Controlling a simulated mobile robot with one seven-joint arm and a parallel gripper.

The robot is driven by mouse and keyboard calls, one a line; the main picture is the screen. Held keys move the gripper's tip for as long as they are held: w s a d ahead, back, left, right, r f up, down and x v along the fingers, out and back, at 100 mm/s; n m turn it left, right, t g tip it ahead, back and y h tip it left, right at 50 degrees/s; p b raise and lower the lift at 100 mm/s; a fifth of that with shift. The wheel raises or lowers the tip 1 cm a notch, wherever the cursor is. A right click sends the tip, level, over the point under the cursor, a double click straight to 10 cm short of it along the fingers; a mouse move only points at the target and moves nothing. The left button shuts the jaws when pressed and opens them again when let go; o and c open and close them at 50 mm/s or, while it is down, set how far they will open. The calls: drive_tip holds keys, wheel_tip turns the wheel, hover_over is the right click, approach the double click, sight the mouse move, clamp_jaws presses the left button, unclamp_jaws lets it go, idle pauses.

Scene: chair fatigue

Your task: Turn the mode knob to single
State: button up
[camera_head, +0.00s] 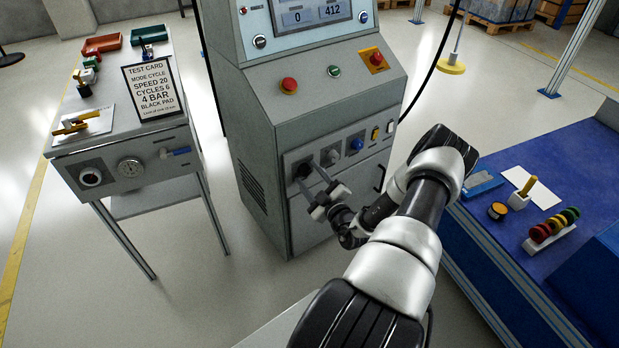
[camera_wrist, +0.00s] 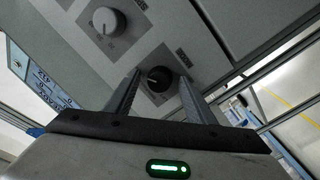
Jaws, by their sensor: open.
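A black round knob (camera_head: 303,171) sits at the left end of the control row on the grey machine. In the wrist view one finger lies on each side of the black knob, with gaps showing. Whether the fingertips reach past the knob's face, I cannot tell.
A light grey knob (camera_wrist: 105,21) is beside the black one, then a blue knob (camera_head: 357,144). A red button (camera_head: 289,86) is on the sloped panel above. A test card (camera_head: 154,88) stands on the left table. A blue bench (camera_head: 500,235) is close on the right.

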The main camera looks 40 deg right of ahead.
drive_tip(key=c, duration=1)
drive_tip(key=shift+c, duration=0.2)
drive_tip(key=shift+n, duration=0.4)
drive_tip(key=n, duration=0.3)
drive_tip(key=shift+n+t, duration=0.3)
drive_tip(key=shift+n, duration=0.1)
drive_tip(key=n, duration=0.3)
drive_tip(key=shift+d+n, duration=0.1)
drive_tip(key=shift+n, duration=0.3)
drive_tip(key=n+y, duration=0.1)
drive_tip(key=n, duration=0.3)
drive_tip(key=shift+n+t, duration=0.4)
drive_tip(key=shift+d+n+y, duration=0.1)
drive_tip(key=shift+n+y, duration=0.2)
drive_tip(key=shift+n, duration=1.7)
